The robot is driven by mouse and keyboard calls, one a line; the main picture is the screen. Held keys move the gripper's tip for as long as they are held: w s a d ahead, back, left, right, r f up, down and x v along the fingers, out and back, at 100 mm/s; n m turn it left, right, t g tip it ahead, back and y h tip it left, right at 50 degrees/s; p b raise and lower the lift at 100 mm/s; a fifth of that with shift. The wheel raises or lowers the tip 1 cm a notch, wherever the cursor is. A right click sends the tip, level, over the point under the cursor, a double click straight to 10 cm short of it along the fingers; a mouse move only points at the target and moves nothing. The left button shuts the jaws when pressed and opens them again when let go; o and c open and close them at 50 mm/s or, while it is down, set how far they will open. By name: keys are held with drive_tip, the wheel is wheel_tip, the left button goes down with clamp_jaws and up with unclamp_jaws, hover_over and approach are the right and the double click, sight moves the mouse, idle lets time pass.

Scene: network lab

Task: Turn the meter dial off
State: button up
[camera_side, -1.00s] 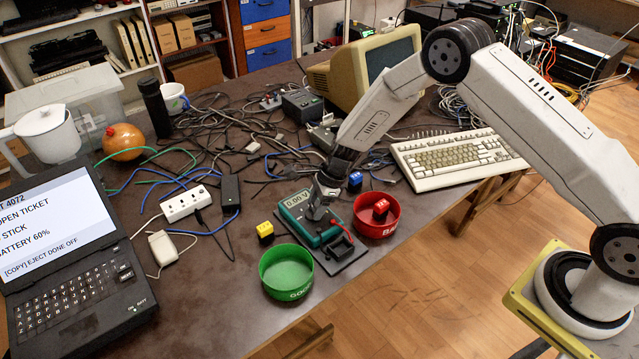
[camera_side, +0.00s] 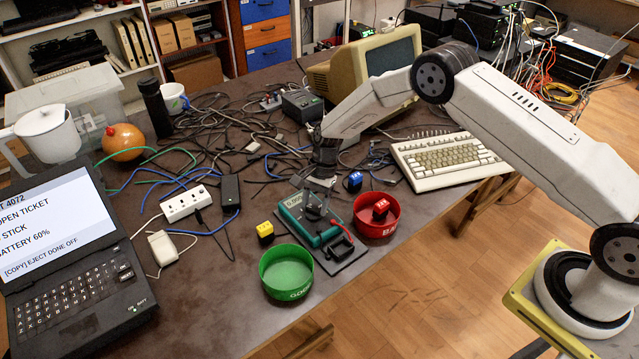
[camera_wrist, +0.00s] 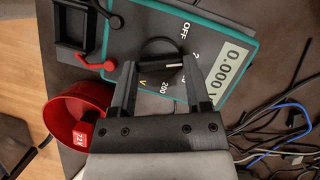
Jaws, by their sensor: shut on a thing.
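The meter (camera_wrist: 230,30) is a teal-edged unit with a dark face; in the side view the meter (camera_side: 333,236) lies on a dark board on the table. Its display (camera_wrist: 225,75) reads 0.000 V. The round black dial (camera_wrist: 160,52) has a pale mark on its right side, pointing away from the OFF label (camera_wrist: 184,31) and towards the lower range labels, partly hidden. My gripper (camera_wrist: 161,63) is shut on the dial, one finger on each side. In the side view my gripper (camera_side: 316,203) reaches down onto the meter and partly hides its display.
A red bowl (camera_side: 376,229) with a red block (camera_side: 380,207) stands right of the meter; a green bowl (camera_side: 286,283) stands in front. A red lead (camera_wrist: 95,65) and black holder (camera_wrist: 72,28) adjoin the meter. Cables lie behind.

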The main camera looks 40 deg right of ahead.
drive_tip(key=n, duration=0.2)
drive_tip(key=n+g, duration=0.1)
drive_tip(key=n, duration=0.1)
drive_tip(key=shift+w+a+n+g+h, duration=0.1)
drive_tip(key=shift+w+n+g+h, duration=0.05)
drive_tip(key=shift+n+g+h, duration=0.2)
drive_tip(key=n, duration=0.2)
drive_tip(key=n+h, duration=0.1)
drive_tip(key=n, duration=0.1)
drive_tip(key=shift+a+g+h, duration=0.1)
drive_tip(key=shift+g+h, duration=0.15)
drive_tip(key=shift+g, duration=0.1)
drive_tip(key=shift+w, duration=0.1)
drive_tip(key=o, duration=1.3)
drive_tip(key=shift+r, duration=0.1)
drive_tip(key=shift+v, duration=3.85)
